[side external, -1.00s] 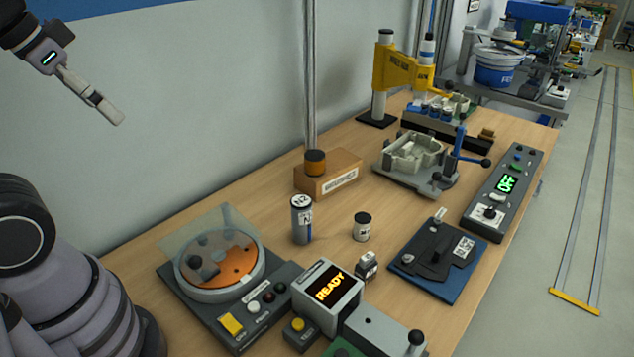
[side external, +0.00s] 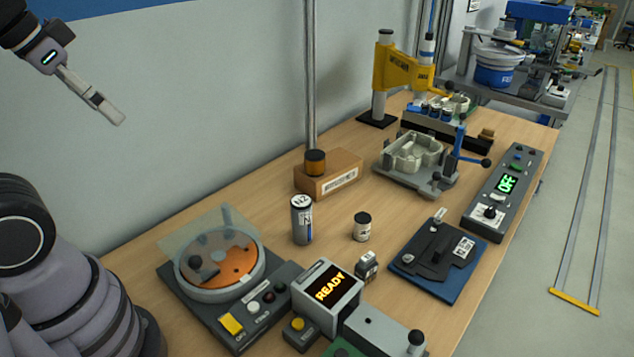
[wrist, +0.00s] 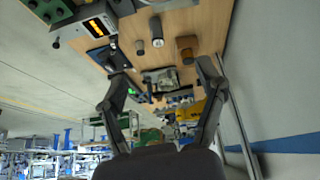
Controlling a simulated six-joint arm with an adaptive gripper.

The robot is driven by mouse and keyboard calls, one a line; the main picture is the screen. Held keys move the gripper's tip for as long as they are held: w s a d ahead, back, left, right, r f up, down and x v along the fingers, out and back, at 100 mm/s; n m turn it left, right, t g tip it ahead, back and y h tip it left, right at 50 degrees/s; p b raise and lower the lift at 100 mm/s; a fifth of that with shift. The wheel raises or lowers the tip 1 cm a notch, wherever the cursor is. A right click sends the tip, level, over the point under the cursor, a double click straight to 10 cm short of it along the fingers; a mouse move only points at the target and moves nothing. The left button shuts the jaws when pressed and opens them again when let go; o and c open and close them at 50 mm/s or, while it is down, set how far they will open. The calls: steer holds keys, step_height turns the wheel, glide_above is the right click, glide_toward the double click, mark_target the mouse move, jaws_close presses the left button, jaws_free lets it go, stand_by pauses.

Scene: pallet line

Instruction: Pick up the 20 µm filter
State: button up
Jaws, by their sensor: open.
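No label reading 20 µm can be made out, so I cannot tell which item is the filter. A grey-silver cylinder (side external: 302,222) with a partly legible white label stands upright mid-table. An amber, dark-topped round item (side external: 315,162) sits on a cardboard box (side external: 330,176). My gripper (side external: 118,118) is high at the upper left, clear of the table. In the wrist view my gripper (wrist: 162,70) is open and empty, its fingers spread.
A round device with a clear lid (side external: 220,265) and a READY display box (side external: 328,292) stand in front. A fixture (side external: 412,155), a yellow press (side external: 400,72), a blue-based plate (side external: 437,262) and an OFF control box (side external: 503,192) surround the items. A vertical post (side external: 310,75) rises behind the cardboard box.

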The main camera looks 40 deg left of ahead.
steer(key=w+d+t, duration=0.2)
steer(key=w, duration=1.3)
steer(key=m+t+h, duration=0.3)
steer(key=t, duration=0.2)
glide_above(356, 222)
step_height(356, 222, down, 30)
steer(key=f, duration=0.7)
steer(key=shift+s+f, duration=0.15)
steer(key=shift+s, duration=0.25)
steer(key=shift+w+d+f+t, duration=0.1)
steer(key=shift+w+f+t, duration=0.1)
steer(key=shift+w, duration=0.35)
steer(key=shift+w+d+f+t, duration=0.1)
steer(key=shift+w+f, duration=0.1)
steer(key=shift+w, duration=0.35)
steer(key=shift+w+f, duration=0.15)
steer(key=shift+w, duration=0.15)
